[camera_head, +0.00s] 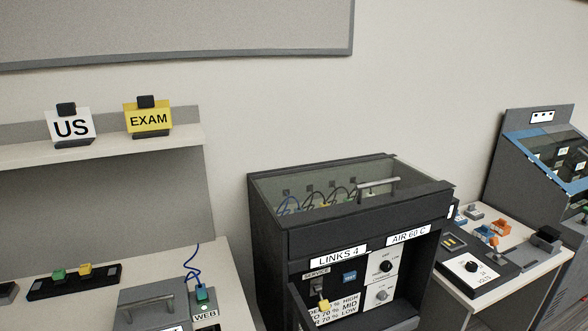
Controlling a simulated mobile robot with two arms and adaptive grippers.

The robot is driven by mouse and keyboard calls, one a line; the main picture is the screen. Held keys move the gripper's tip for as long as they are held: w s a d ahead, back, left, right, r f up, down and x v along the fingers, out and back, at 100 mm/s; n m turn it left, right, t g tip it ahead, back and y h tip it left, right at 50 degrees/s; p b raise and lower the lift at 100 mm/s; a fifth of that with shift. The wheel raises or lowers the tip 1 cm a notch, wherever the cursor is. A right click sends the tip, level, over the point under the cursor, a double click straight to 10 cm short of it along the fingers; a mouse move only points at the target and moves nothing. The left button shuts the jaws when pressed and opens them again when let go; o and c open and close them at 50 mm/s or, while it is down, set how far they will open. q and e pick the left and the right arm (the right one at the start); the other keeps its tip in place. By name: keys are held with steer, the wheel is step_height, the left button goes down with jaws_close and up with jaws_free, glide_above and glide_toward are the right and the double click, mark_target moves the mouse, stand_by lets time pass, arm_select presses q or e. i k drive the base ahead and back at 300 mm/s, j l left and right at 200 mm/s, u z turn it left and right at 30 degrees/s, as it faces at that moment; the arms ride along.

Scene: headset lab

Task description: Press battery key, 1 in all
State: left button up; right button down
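I cannot pick out a key marked battery in the head view. A black box (458,274) with a round knob on a white plate (475,267) reading VOLTS stands on the right-hand bench; small yellowish keys (453,242) show at its far left corner, too small to read. The dark cabinet in the middle (270,245) has a front panel with a small blue key (349,277), two knobs on a white plate (383,283), and a yellow-tipped lever (323,305) under a SERVICE label. Neither gripper is in view.
The cabinet has a glass lid with a handle (379,187). The left bench holds a black strip with green and yellow keys (73,280) and a grey box (150,301). Orange parts (499,229) lie on the right bench. A blue-framed console (545,150) stands far right.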

mark_target(348, 277)
steer(key=k+l+u, duration=0.15)
steer(key=l, duration=1.2)
steer(key=i, duration=0.1)
